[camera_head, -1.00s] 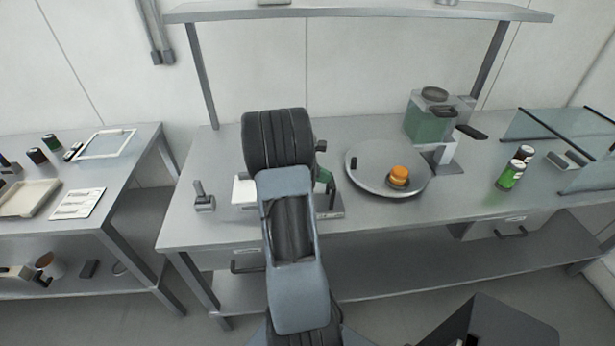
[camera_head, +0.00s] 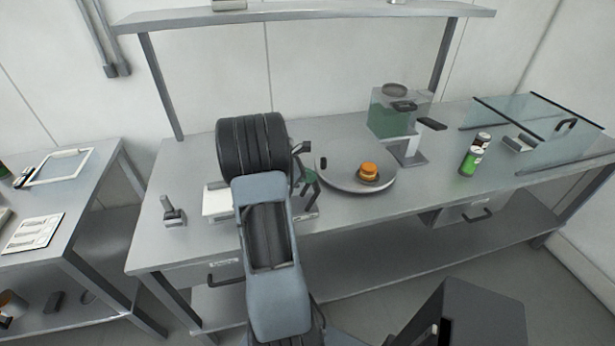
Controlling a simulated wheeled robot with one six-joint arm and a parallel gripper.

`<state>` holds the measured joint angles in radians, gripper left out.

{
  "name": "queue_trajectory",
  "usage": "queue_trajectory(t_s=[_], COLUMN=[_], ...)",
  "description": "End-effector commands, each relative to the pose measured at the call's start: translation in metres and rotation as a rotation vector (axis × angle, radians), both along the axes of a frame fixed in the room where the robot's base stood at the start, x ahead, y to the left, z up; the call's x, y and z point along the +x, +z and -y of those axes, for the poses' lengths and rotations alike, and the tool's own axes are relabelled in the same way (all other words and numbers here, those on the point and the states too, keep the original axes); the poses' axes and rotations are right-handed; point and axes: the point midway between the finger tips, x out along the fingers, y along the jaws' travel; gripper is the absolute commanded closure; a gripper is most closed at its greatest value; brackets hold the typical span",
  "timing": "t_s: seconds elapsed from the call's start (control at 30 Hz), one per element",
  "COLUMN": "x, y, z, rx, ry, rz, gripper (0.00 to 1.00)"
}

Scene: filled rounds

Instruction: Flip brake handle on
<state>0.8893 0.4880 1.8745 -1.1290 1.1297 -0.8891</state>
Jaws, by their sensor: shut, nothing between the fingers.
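A small grey lever on a block base (camera_head: 173,212) stands at the left end of the bench; it looks like a brake handle, but I cannot be sure. A round grey turntable (camera_head: 342,181) lies at the middle of the bench, with a short black knob (camera_head: 323,163) near its left rim. My gripper (camera_head: 313,190) is just left of the turntable, partly hidden behind my arm. It is shut and empty. I cannot tell whether it touches anything.
An orange round item (camera_head: 369,171) sits on the turntable. A green-filled dispenser (camera_head: 391,112) stands behind it. A white-topped device (camera_head: 216,203) is partly behind my arm. A shelf (camera_head: 310,14) spans above.

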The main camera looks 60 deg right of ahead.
Motion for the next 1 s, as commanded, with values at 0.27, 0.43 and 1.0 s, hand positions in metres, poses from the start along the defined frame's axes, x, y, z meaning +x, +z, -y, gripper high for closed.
queue_trajectory(t_s=[0.27,0.43,1.0], x=[-0.002,0.002,0.038], y=[0.000,0.004,0.080], z=[0.001,-0.003,-0.040], rx=[0.000,-0.001,-0.005], ry=[-0.003,-0.002,0.002], rz=[-0.001,-0.002,0.002], gripper=[1.00,1.00,1.00])
